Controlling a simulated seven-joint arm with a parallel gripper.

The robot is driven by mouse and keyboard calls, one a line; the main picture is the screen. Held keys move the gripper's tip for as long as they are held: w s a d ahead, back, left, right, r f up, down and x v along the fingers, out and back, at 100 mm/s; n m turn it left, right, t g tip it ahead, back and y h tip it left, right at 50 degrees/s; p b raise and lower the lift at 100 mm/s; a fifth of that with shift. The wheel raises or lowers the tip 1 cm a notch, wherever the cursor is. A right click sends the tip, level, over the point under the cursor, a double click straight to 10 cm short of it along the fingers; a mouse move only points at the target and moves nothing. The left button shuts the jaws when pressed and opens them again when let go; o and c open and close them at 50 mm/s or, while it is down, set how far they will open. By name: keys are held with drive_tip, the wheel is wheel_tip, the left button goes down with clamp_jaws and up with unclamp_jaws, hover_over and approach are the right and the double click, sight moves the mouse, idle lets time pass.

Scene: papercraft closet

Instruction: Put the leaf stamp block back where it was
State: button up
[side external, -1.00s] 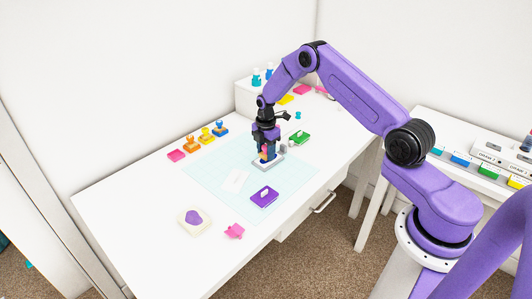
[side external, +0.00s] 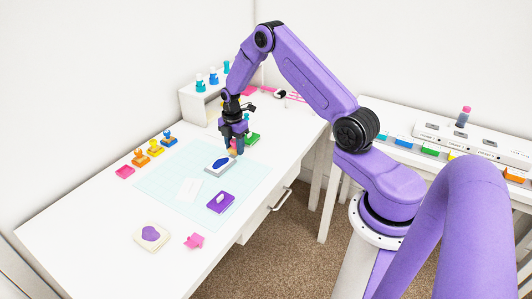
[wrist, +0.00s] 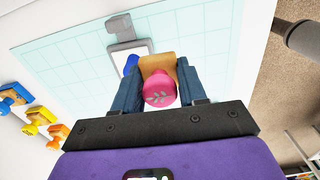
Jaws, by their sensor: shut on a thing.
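My gripper (side external: 234,142) is shut on the leaf stamp block, which has a round pink knob (wrist: 158,90) with a pale leaf mark and a tan block (wrist: 158,64) beyond it. In the side view the stamp is largely hidden between the fingers, just beyond the grey clip tray. The tray (side external: 211,171) lies on the pale blue mat (side external: 160,185) and bears a dark blue shape (side external: 221,162).
A green pad (side external: 252,138) lies close to the gripper's right. A purple pad (side external: 220,202) and a white card (side external: 189,189) lie on the mat. A coaster with a purple patch (side external: 151,237) and a pink piece (side external: 194,241) lie nearer. A white shelf (side external: 195,105) stands behind.

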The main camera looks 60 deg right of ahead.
drive_tip(key=s+d+r, duration=0.3)
drive_tip(key=s, duration=0.6)
drive_tip(key=s+d+r, duration=0.4)
drive_tip(key=s, duration=0.6)
hover_over(274, 152)
drive_tip(key=f, duration=0.9)
drive_tip(key=shift+s+a+f, duration=0.15)
drive_tip(key=shift+s+a, duration=0.05)
drive_tip(key=shift+w+d+f, duration=0.2)
drive_tip(key=shift+w+f, duration=0.05)
drive_tip(key=shift+f, duration=1.65)
drive_tip(key=shift+f, duration=0.15)
drive_tip(key=o, duration=1.2)
drive_tip(key=shift+c, duration=0.2)
